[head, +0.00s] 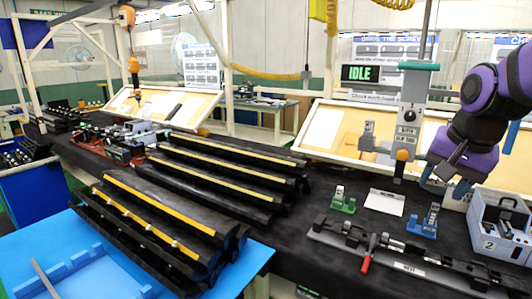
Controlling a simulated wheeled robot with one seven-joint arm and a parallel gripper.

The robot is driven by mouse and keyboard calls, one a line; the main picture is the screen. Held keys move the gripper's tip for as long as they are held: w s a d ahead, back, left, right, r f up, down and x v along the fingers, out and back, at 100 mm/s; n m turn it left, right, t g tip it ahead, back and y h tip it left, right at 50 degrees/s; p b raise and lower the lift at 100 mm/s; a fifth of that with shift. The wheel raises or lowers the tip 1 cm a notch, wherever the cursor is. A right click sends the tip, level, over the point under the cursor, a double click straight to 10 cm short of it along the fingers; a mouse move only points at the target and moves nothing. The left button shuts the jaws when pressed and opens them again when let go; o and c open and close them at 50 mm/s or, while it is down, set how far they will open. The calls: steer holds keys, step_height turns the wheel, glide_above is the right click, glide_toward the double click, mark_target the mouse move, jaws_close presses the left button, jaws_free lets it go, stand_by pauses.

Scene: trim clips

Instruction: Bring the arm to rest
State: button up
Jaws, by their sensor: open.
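My arm is purple and black and comes in from the right edge. My gripper (446,186) points down and left over the right side of the dark bench. It is open, with nothing visible between its fingers. It hangs above a blue stand (424,226) and a white card (384,202), apart from both. The far side of the gripper is hidden by my own wrist.
A black fixture (400,262) with a red-handled lever (368,254) lies at the front right. A grey bin (500,222) stands at the right edge. A green stand (343,200) and a post press (408,125) stand nearby. Long black trim pieces (190,190) fill the left.

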steer(key=s+a+r+n+t, duration=0.1)
steer(key=s+a+r+n, duration=0.1)
steer(key=s+n, duration=0.6)
steer(key=shift+s+a+r+t, duration=0.2)
steer(key=shift+s+a+t, duration=0.15)
steer(key=shift+s, duration=2.55)
